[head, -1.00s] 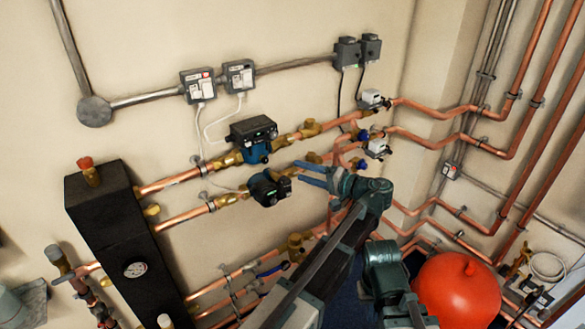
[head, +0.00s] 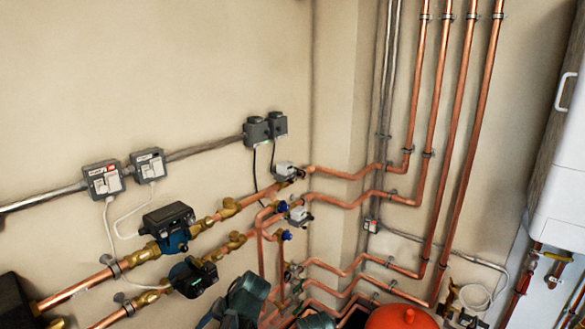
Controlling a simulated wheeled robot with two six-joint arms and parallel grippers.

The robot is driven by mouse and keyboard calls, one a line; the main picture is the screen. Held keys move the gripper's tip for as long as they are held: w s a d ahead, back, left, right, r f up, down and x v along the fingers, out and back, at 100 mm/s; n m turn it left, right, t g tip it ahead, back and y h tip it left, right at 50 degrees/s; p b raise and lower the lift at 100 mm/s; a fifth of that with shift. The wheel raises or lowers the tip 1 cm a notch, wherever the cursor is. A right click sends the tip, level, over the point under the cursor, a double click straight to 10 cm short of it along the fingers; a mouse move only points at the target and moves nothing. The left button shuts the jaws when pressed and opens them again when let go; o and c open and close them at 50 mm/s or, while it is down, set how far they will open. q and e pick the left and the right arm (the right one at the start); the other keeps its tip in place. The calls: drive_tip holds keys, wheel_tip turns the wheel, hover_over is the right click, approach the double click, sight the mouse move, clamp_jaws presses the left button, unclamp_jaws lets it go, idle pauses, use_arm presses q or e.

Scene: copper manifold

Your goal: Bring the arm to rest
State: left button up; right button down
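Dark green-grey links of one of my arms (head: 245,295) show at the bottom edge, left of centre, in front of the lower copper pipes. Another dark part of my arm (head: 316,321) shows just right of it, cut off by the bottom edge. I see no gripper fingers in this view. My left arm cannot be made out.
Two pumps, an upper one (head: 170,228) and a lower one (head: 193,276), sit on copper pipes at left. Copper risers (head: 442,110) climb the wall. A red vessel (head: 401,317) is at the bottom, a white boiler (head: 560,165) at right.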

use_arm(q)
drive_tip(key=s+d+f+m+h, duration=0.1)
drive_tip(key=s+d+f+h, duration=0.1)
drive_tip(key=s+d, duration=0.5)
drive_tip(key=s+d+f+m+g+h, duration=0.1)
drive_tip(key=s+d+h, duration=0.3)
drive_tip(key=d, duration=0.5)
drive_tip(key=s+f+m, duration=0.1)
drive_tip(key=s, duration=0.1)
drive_tip(key=shift+s+d, duration=0.35)
drive_tip(key=shift+d, duration=0.05)
idle(1.0)
